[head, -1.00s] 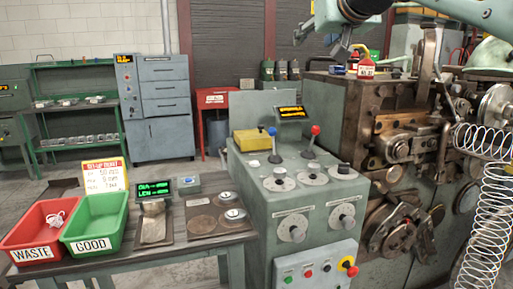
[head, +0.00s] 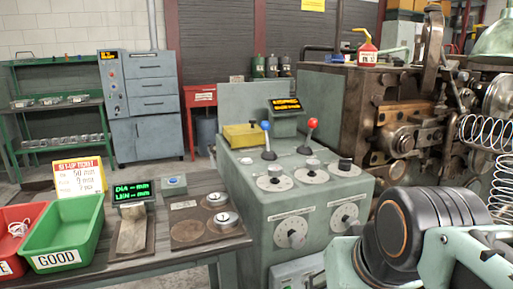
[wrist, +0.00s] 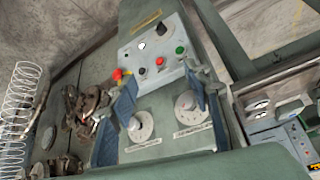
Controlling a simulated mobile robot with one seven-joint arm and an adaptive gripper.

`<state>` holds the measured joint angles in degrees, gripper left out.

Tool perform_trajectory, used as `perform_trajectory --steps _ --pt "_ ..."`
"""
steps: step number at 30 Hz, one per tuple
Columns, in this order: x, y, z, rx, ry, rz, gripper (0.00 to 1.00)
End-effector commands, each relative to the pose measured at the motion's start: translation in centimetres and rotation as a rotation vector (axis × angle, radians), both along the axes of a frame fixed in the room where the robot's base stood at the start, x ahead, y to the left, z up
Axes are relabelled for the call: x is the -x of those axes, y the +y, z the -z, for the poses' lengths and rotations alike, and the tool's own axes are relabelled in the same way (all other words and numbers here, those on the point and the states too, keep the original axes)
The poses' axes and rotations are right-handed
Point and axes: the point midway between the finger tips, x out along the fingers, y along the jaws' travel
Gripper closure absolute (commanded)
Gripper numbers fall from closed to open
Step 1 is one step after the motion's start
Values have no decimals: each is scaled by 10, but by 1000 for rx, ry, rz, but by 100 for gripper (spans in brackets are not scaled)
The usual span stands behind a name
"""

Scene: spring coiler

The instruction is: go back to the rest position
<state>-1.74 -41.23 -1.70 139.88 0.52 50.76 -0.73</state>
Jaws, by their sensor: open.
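My gripper (wrist: 160,80) shows in the wrist view with its two blue-padded fingers spread apart and nothing between them. Behind the fingers is the green control console, with its dials and the grey button panel (wrist: 150,50), apart from them as far as I can tell. In the head view my arm fills the lower right corner, in front of the machine, and the gripper itself is out of sight. The console (head: 300,185) stands at the centre there, with a blue-knobbed lever (head: 267,140) and a red-knobbed lever (head: 311,138), both upright.
The coiling machine (head: 340,95) stands at right, with a wire spring (head: 485,135) hanging beside it. A red oil can (head: 367,52) stands on top. A bench at left bears a green GOOD bin (head: 70,235) and a red bin (head: 12,255). Floor shows behind the bench.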

Motion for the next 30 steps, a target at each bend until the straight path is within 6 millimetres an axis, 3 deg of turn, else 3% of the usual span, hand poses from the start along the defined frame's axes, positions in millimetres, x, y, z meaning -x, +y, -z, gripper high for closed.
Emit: perform_trajectory --steps 1,2,3,11,30 --pt "18 -4 24 21 35 17 55" --pt "27 -6 33 32 54 27 55" --pt "21 -4 5 26 42 21 55" --pt "20 -3 -52 23 43 18 55" --pt "20 -3 -215 22 42 18 55"
